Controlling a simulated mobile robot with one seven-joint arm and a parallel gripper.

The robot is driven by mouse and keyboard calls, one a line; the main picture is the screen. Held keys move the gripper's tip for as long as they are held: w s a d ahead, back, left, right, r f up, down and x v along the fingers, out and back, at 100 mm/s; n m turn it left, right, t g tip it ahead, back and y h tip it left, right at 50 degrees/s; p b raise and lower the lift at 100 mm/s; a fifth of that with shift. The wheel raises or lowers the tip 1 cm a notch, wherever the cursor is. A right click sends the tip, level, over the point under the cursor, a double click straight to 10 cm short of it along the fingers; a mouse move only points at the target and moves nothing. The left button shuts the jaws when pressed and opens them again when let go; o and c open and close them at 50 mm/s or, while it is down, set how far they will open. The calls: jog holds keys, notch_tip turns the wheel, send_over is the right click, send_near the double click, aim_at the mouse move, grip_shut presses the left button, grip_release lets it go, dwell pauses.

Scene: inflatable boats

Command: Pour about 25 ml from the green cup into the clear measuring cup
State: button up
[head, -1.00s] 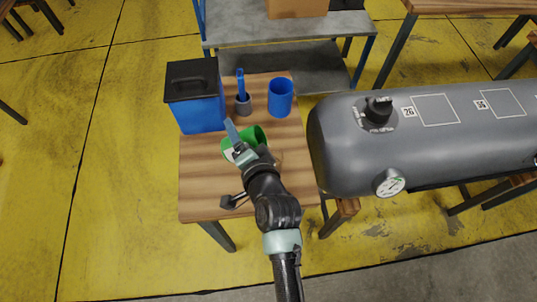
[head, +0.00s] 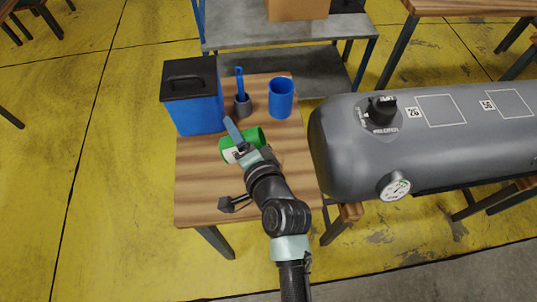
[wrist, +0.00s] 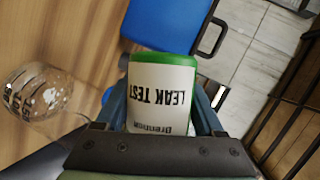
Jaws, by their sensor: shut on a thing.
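The green cup (head: 230,143) is held above the wooden table, tilted well over onto its side, with its dark mouth towards the right. In the wrist view the cup (wrist: 163,60) shows a white label reading "LEAK TEST" upside down. My gripper (wrist: 165,100) is shut on it, with a finger on each side of the cup. The clear measuring cup (wrist: 38,92) stands to the left in the wrist view, apart from the green cup, with dark markings on its wall. In the head view my arm mostly hides that spot. No stream of liquid shows.
A large grey tank (head: 350,160) sits close to the table's right side. The front left tabletop is clear.

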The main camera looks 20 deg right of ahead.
jog(key=shift+a, duration=0.15)
dwell(0.5)
jog(key=shift+d+r+m+b, duration=0.25)
jog(key=shift+m+b, duration=0.05)
dwell(1.1)
jog(key=shift+a+f+p, duration=0.1)
jog(key=shift+a+p, duration=0.05)
jog(key=shift+p, duration=0.2)
jog(key=r+n+p, duration=0.1)
jog(key=p, duration=0.2)
jog(key=shift+r+h, duration=0.15)
jog(key=shift+h, duration=0.15)
jog(key=shift+n+g+p, duration=0.4)
jog(key=shift+n+p, duration=0.1)
jog(key=shift+p, duration=0.25)
jog(key=shift+f+n+h, duration=0.3)
jog(key=shift+f+h, duration=0.1)
jog(key=shift+f, duration=0.5)
